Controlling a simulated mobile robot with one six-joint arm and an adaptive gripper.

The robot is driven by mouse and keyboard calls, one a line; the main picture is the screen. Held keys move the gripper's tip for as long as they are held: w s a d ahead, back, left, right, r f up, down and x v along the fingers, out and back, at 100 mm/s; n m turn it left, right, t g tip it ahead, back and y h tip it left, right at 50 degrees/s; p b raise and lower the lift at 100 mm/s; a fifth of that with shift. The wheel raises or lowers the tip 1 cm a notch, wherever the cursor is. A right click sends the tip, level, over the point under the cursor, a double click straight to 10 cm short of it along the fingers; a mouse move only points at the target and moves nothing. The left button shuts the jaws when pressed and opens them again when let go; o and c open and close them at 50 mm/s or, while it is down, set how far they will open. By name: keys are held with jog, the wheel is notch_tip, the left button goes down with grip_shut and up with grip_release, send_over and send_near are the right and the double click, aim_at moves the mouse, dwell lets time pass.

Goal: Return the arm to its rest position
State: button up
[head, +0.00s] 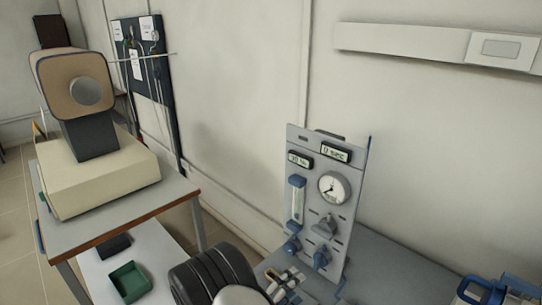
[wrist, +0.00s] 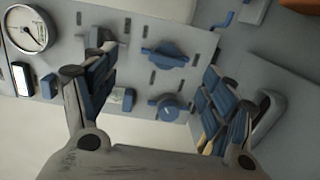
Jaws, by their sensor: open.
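My gripper (head: 289,285) is at the bottom middle of the head view, close to the lower front of a grey control panel (head: 299,240). In the wrist view my gripper (wrist: 158,72) has its two fingers spread wide, with nothing held between them. Beyond the fingers the same panel (wrist: 130,60) appears turned, with its round gauge (wrist: 26,28) at the top left. A blue knob (wrist: 166,56) and a smaller blue knob (wrist: 168,107) show between the fingers. I cannot tell whether a finger touches the panel. My arm's dark ribbed part (head: 212,275) is at the bottom of the head view.
A beige furnace (head: 90,180) stands on a table (head: 120,215) at the left. A green open box (head: 130,281) sits on a lower surface. Blue items (head: 485,291) are at the bottom right. Grey worktop (head: 385,272) beside the panel is clear.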

jog(key=s+d+r+m+g+y, duration=0.2)
jog(key=s+d+r+m+g, duration=0.5)
jog(key=s+d+r+g, duration=0.7)
jog(key=s+a+r+t+y, duration=0.3)
jog(key=s+r+y, duration=0.2)
jog(key=s, duration=0.1)
jog(key=s+a+r+m+t+y, duration=0.1)
jog(key=s+a+r+t+y, duration=0.2)
jog(key=s+y, duration=0.3)
jog(key=shift+s+a+r+t, duration=0.3)
jog(key=shift+r+t, duration=0.3)
jog(key=shift+r, duration=0.25)
